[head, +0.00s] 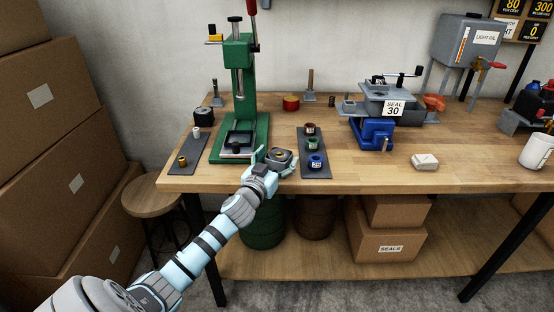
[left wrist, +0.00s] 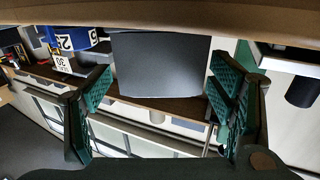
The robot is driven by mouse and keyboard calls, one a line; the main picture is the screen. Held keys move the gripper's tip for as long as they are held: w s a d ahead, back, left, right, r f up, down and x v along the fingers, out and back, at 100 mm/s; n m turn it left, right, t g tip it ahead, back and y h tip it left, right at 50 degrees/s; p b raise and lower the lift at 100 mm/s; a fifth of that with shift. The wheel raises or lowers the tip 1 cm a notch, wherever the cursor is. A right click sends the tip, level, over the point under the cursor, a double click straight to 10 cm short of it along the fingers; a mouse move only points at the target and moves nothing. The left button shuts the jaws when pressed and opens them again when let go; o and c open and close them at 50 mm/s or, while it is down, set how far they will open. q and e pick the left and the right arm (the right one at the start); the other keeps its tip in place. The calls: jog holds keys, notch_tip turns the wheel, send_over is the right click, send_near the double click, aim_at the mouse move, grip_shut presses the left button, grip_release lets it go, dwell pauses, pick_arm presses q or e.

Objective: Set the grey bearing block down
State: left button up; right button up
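The grey bearing block (head: 279,155) has a brass-coloured bore and is over the front part of the wooden bench, between the green press and the dark strip with rings. My left gripper (head: 274,161) has its fingers on two sides of the block and is shut on it. In the left wrist view, which is upside down, the block (left wrist: 160,65) fills the gap between the green-padded fingers (left wrist: 160,92). I cannot tell whether its underside touches the bench. My right gripper is not in view.
The green press (head: 239,90) stands just left of the block. A dark strip (head: 316,172) with several rings, a blue one (head: 316,161) nearest, lies close on the right. Another strip (head: 186,163) is further left. The bench (head: 370,178) is bare right of the ring strip, before a white packet (head: 425,162).

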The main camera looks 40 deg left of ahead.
pick_arm(q)
jog(key=shift+s+f, duration=0.1)
jog(key=shift+s, duration=0.1)
jog(key=v, duration=1.2)
jog(key=s+a+f+g, duration=0.1)
jog(key=a+f+g, duration=0.1)
jog(key=f, duration=0.6)
jog(key=s+a+f+g, duration=0.1)
jog(key=a+f+g, duration=0.1)
jog(key=f, duration=0.6)
jog(key=s+d+f+g, duration=0.1)
jog(key=s+f+g, duration=0.1)
jog(key=s+f, duration=0.35)
jog(key=s+f+m+g, duration=0.1)
jog(key=s+f+g, duration=0.15)
jog(key=f, duration=0.65)
jog(key=s+d+f+g, duration=0.1)
jog(key=s+f+g, duration=0.1)
jog(key=s+f, duration=0.4)
jog(key=s+d+f+m+g+h, duration=0.1)
jog(key=s+d+f+g, duration=0.1)
jog(key=s+d+f, duration=0.5)
jog(key=s+d+f+m+g+h, duration=0.1)
jog(key=s+d+f+g+h, duration=0.2)
jog(key=s, duration=0.6)
jog(key=s+d+f+g, duration=0.1)
jog(key=s+d+f, duration=0.4)
jog(key=s+f, duration=0.25)
notch_tip(320, 180, up, 7)
jog(key=p, duration=0.5)
